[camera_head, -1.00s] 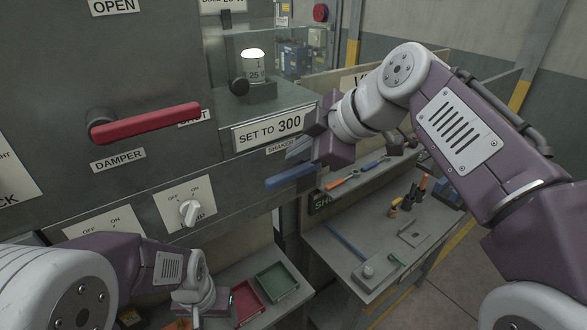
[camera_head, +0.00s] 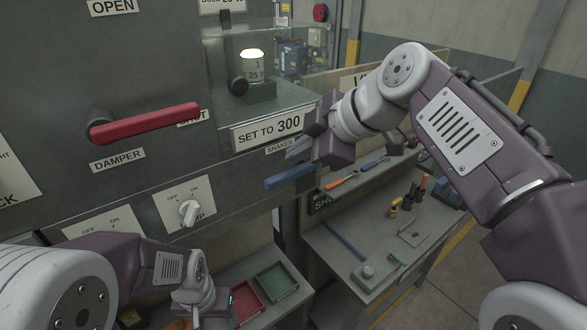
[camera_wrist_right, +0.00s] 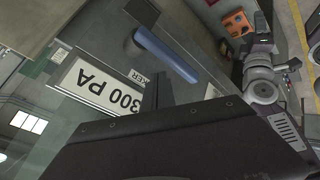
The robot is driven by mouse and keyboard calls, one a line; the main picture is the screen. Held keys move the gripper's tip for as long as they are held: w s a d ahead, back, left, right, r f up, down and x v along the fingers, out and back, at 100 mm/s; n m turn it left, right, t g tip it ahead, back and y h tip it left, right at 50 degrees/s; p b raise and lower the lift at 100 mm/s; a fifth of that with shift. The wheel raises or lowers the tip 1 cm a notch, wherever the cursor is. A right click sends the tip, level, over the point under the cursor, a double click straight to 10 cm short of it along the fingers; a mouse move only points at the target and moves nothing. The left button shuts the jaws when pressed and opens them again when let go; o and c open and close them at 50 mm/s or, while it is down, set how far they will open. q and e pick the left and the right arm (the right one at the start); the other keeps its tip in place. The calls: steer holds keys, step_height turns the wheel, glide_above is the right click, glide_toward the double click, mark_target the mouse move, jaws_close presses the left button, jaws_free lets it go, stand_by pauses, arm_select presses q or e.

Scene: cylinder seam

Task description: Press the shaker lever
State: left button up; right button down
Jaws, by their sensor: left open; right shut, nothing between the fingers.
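The shaker lever is a blue bar (camera_head: 290,178) on the grey machine front, below the partly covered SHAKER label (camera_head: 281,147). The bar also shows in the right wrist view (camera_wrist_right: 165,55). My right gripper (camera_head: 298,150) is shut with nothing in it. It is just above the blue bar in the head picture, and a small gap shows between them. In the right wrist view, the dark fingers (camera_wrist_right: 165,95) are below the bar. My left gripper (camera_head: 208,305) is low, near the trays, far from the lever. It is open, though its fingertips are hard to make out.
A red damper handle (camera_head: 150,122) sticks out at the left. A lamp switch (camera_head: 189,211) is below it. A red tray (camera_head: 247,299) and a green tray (camera_head: 277,282) lie low in the middle. A workbench (camera_head: 340,265) with tools stands at the right.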

steer(key=shift+f+b, duration=0.45)
steer(key=shift+b, duration=0.05)
steer(key=shift+s+f+b, duration=0.1)
steer(key=shift+f+b, duration=2)
stand_by(1.6)
steer(key=shift+r, duration=0.1)
step_height(320, 180, up, 5)
steer(key=p, duration=0.5)
glide_above(296, 175)
steer(key=shift+w+d, duration=0.2)
steer(key=shift+d, duration=0.05)
steer(key=shift+b, duration=0.3)
steer(key=shift+s+a, duration=0.1)
